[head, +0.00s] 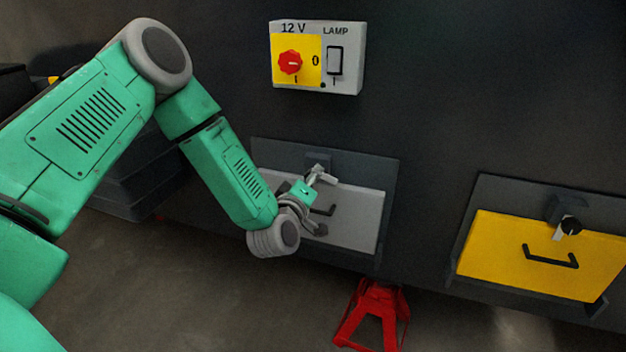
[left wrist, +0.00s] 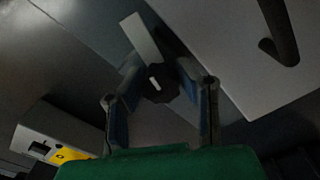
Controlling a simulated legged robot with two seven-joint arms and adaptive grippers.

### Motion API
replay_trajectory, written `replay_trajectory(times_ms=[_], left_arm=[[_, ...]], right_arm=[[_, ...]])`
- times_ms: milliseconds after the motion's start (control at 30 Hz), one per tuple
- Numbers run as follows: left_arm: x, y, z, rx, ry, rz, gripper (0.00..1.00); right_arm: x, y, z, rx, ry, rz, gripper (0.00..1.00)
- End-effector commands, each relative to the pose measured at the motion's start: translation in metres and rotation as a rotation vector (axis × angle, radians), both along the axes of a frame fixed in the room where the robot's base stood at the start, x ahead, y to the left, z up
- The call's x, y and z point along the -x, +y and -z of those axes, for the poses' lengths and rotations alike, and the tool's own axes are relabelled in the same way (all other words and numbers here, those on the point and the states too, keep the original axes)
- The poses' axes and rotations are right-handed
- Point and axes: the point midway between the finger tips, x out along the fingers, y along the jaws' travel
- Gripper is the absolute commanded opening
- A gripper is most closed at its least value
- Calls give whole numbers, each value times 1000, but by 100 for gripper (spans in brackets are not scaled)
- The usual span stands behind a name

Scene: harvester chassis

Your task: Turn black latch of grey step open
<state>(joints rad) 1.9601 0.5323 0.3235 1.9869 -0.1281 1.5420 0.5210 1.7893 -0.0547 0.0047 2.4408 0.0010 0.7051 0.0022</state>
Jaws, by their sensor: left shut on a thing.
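The grey step (head: 358,218) is a light grey panel with a black handle (head: 322,210), set in a dark frame below the switch box. Its black latch knob (left wrist: 160,84) sits between the fingertips in the left wrist view. My left gripper (head: 313,178) is at the top middle of the step, shut on the latch knob. In the head view the gripper mostly hides the knob. My right gripper is in neither view.
A yellow step (head: 490,245) with its own black latch (head: 571,225) is at the right. A switch box (head: 345,82) with a red knob and a lamp switch is above. A red stand (head: 372,312) is on the floor below. The wall between the steps is clear.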

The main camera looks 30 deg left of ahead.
Motion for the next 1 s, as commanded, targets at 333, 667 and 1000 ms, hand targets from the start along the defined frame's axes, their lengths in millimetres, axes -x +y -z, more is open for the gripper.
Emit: replay_trajectory(times_ms=[333, 667, 1000], left_arm=[[3, 1, 6, 216, -38, -3, 0], [3, 1, 6, 294, -55, -3, 0], [3, 1, 7, 301, -55, -3, 0]], right_arm=[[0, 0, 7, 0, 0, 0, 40], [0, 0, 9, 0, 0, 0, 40], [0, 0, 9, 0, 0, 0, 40]])
